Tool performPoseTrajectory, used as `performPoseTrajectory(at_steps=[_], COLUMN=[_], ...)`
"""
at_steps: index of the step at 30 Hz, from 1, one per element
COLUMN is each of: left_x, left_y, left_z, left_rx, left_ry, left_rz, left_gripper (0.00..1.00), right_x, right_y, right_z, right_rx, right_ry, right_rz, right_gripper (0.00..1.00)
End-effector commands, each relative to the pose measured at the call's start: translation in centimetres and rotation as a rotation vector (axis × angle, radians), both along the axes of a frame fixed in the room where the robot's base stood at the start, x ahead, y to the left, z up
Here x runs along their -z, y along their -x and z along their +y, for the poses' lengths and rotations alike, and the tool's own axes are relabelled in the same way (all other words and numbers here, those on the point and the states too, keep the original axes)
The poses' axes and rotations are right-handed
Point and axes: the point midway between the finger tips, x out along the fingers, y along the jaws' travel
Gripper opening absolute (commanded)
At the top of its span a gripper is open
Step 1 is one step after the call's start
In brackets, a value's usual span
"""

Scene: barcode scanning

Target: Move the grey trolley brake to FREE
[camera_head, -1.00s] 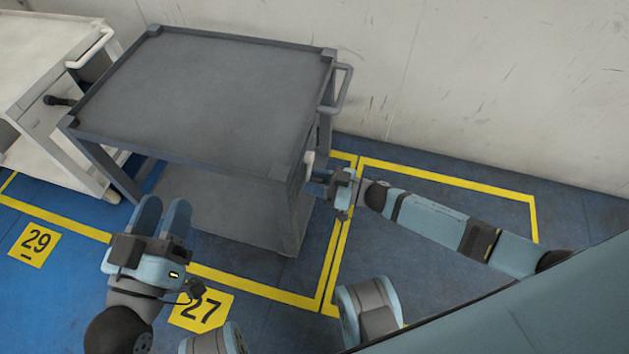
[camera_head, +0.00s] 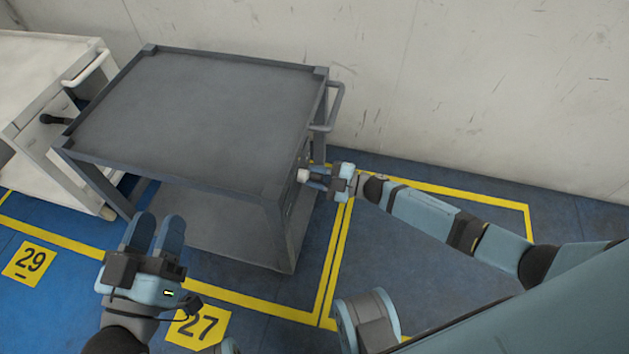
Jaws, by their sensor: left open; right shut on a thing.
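The grey trolley (camera_head: 203,110) stands in the middle, with a flat top, a lower shelf and a push handle (camera_head: 333,106) on its right side. A pale brake knob (camera_head: 304,175) sticks out of the trolley's right end panel. My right gripper (camera_head: 318,180) reaches in from the right and is shut on the brake knob; its fingers partly hide the lever. Any FREE marking is too small to read. My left gripper (camera_head: 153,233) is open and empty in front of the trolley, low in the view.
A white trolley (camera_head: 45,75) with a black lever (camera_head: 55,119) stands close on the left. Yellow floor lines and plates 29 (camera_head: 29,263) and 27 (camera_head: 198,326) mark bays. A white wall (camera_head: 480,90) closes the back. Floor on the right is clear.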

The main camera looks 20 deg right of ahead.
Motion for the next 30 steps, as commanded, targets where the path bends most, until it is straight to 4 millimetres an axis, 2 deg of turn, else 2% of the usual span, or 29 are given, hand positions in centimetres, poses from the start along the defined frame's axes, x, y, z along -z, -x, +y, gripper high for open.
performPoseTrajectory(at_steps=[1,12,29,30], left_x=[0.11,0.22,0.33,0.33], left_y=[0.0,-0.03,-0.09,-0.09], left_z=[0.0,-0.02,-0.03,-0.03], left_rx=[0.0,0.001,0.001,0.001], left_ry=[0.0,-0.001,-0.003,-0.003], left_rz=[0.0,0.003,0.006,0.006], left_gripper=[0.43,0.43,0.43,0.43], right_x=[0.69,0.21,-0.28,-0.3], right_y=[0.11,-0.59,-0.86,-0.87], right_z=[-0.27,-0.82,-0.87,-0.87], right_rx=[0.002,0.004,0.004,0.005], right_ry=[0.03,0.12,0.132,0.131], right_rz=[-0.019,-0.148,-0.175,-0.175], right_gripper=[0.0,0.0,0.0,0.42])
